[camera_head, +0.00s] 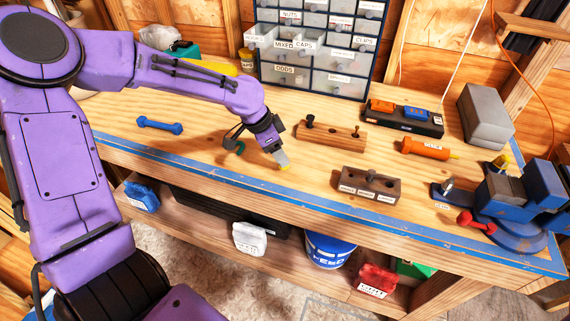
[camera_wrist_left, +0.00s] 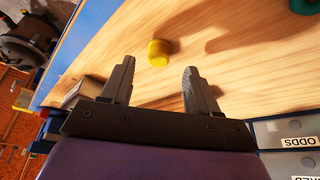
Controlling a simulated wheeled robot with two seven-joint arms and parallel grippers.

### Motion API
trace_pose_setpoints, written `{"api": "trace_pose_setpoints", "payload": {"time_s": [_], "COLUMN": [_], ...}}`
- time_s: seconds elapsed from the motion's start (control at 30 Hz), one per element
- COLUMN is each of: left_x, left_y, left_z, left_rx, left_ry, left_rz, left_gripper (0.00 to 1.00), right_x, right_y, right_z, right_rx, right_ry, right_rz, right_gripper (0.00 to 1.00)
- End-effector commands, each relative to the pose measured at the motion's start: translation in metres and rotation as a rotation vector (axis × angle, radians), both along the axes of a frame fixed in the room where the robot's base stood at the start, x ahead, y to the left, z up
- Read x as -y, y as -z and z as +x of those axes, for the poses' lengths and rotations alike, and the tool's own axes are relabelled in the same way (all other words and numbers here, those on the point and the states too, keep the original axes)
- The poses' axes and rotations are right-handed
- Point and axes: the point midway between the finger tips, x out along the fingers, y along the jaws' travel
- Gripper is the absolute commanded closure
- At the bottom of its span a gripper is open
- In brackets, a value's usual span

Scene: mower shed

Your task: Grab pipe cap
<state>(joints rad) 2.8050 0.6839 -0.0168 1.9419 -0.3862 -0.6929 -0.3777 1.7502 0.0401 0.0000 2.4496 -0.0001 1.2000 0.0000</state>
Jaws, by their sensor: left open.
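A small yellow pipe cap (camera_wrist_left: 158,52) stands on the wooden bench top in the left wrist view. It lies just beyond the fingertips, about midway between them, and nothing is held. In the head view only a bit of the yellow cap (camera_head: 285,168) shows at the tip of my left gripper (camera_head: 281,159), near the blue-edged front of the bench. My left gripper's two fingers also show in the wrist view (camera_wrist_left: 159,68), spread apart with an empty gap. My right gripper is in neither view.
A wooden block with pegs (camera_head: 328,135) and a dark labelled block (camera_head: 368,185) stand right of the gripper. A blue vise (camera_head: 540,185) is at far right. A blue dumbbell-shaped piece (camera_head: 160,125) lies left. Drawers (camera_head: 340,84) stand behind.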

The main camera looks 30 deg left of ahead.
Motion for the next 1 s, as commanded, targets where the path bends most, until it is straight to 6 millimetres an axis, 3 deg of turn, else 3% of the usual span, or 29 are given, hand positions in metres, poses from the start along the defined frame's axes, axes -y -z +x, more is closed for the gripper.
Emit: {"api": "trace_pose_setpoints", "payload": {"time_s": [0.2,0.43,0.6,1.0], "left_x": [0.007,0.009,0.009,0.009], "left_y": [0.028,0.031,0.031,0.029], "left_z": [0.01,0.011,0.011,0.011], "left_rx": [0.0,0.002,0.002,0.002], "left_ry": [-0.001,0.001,0.001,0.001], "left_rz": [-0.002,-0.001,-0.001,-0.001], "left_gripper": [0.4,0.4,0.95,0.98], "right_x": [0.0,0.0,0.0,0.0], "right_y": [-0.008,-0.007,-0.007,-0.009], "right_z": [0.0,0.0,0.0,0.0], "right_rx": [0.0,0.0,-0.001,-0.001], "right_ry": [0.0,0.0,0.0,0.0], "right_rz": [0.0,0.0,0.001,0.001], "right_gripper": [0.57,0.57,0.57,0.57]}}
